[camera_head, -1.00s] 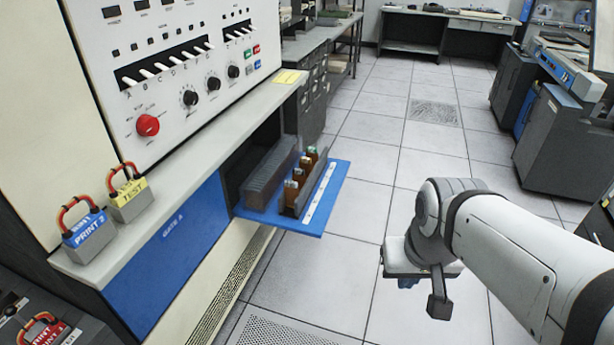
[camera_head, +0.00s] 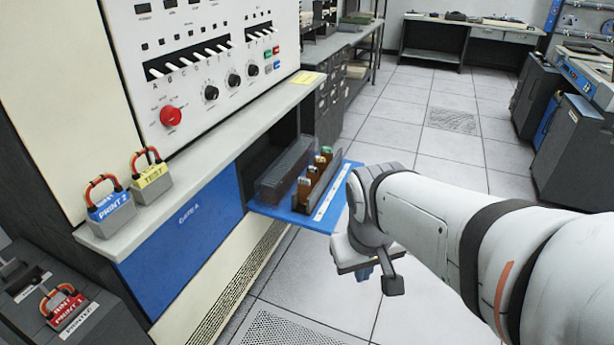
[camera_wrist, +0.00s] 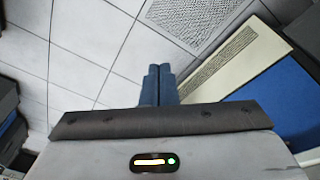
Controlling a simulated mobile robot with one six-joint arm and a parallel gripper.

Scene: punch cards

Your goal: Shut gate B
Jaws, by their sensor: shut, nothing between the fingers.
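The open blue gate (camera_head: 337,190) hangs out flat from the cabinet, to the right of the shut panel lettered GATE A (camera_head: 185,230). I cannot read a letter B on it. A dark card rack (camera_head: 287,168) and a row of brown components (camera_head: 315,178) stand on or just behind it. My gripper (camera_head: 364,274) is in front of the gate, to its lower right in the picture, apart from it and pointing down. In the wrist view its blue fingers (camera_wrist: 158,84) are together with nothing between them.
Open tiled floor (camera_head: 440,150) lies to the right.

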